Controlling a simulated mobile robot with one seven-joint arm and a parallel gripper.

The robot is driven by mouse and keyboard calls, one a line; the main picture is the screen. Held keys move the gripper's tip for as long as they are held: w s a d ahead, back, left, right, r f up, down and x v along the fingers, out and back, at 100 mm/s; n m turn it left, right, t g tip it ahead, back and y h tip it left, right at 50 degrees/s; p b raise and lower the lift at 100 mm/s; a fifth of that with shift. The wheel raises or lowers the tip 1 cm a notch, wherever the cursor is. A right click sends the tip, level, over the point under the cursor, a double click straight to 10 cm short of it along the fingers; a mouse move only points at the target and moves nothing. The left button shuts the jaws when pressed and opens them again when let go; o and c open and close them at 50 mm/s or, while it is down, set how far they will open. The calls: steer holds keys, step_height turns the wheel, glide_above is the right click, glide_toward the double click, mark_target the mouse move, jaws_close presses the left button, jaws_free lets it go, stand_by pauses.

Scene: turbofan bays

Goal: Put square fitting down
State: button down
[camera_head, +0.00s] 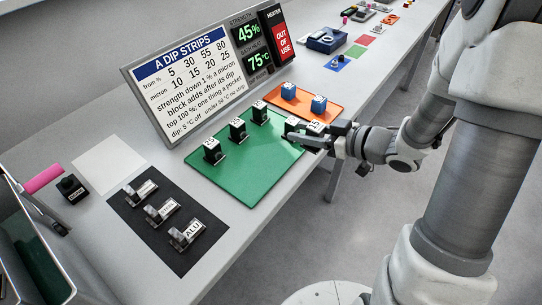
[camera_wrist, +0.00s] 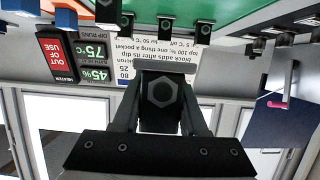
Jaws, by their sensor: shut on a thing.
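My gripper (camera_head: 312,137) is over the right part of the green mat (camera_head: 245,170) in the head view, its jaws shut on a dark block. In the wrist view the held block (camera_wrist: 160,92) shows a grey hexagon on its face, between the two fingers. I cannot tell whether it is the square fitting. White-labelled tops show at the fingers in the head view, partly covered. Three dark blocks with white numbered tops stand in a row on the green mat: one near the front (camera_head: 212,151), one in the middle (camera_head: 238,130) and one farther back (camera_head: 260,111).
An orange mat (camera_head: 318,100) with two blue blocks lies beyond the green mat. A black mat (camera_head: 150,232) with several labelled fittings lies at front left, beside a white sheet (camera_head: 110,162). A sign (camera_head: 185,80) stands behind. A grey bin (camera_head: 40,262) is at far left.

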steer(key=shift+a, duration=0.1)
steer(key=b, duration=0.2)
glide_above(263, 152)
step_height(263, 152, down, 7)
steer(key=shift+w+f, duration=0.1)
steer(key=shift+f+b, duration=0.5)
steer(key=shift+f, duration=1.15)
steer(key=shift+f, duration=0.2)
steer(key=c, duration=0.9)
jaws_free()
steer(key=shift+f+b, duration=0.1)
steer(key=shift+b, duration=0.2)
steer(key=o, duration=0.5)
steer(key=shift+c, duration=0.2)
